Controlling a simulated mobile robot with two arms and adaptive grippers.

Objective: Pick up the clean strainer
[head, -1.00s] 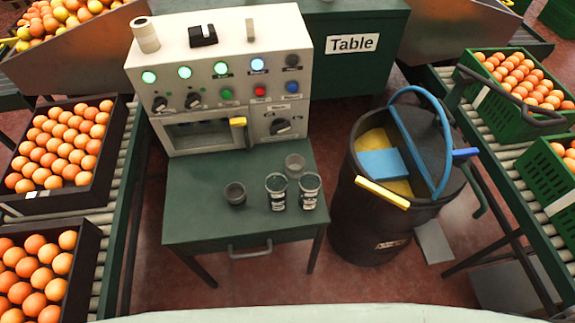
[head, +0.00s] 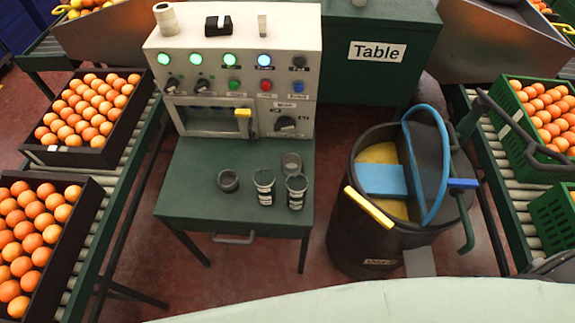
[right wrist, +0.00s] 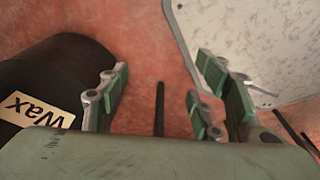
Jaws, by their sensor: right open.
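On the small green table (head: 185,205) in the head view, a dark grey open cup-like vessel (head: 228,181) stands at the left. A paler grey one (head: 291,162) stands at the back right. Either may be a strainer; I cannot tell which is clean. Two dark cups with white labels (head: 264,188) (head: 297,191) stand in front of the paler vessel. My right gripper (right wrist: 160,88) shows only in the right wrist view. It is open and empty, above the reddish floor beside the barrel. My left gripper is not in view.
A machine with lit buttons (head: 240,62) stands behind the table. A dark barrel (head: 372,235) with a blue hoop stands to its right; a barrel labelled Wax (right wrist: 60,75) shows in the right wrist view. Conveyors with orange crates (head: 125,150) line both sides. The table's front left is bare.

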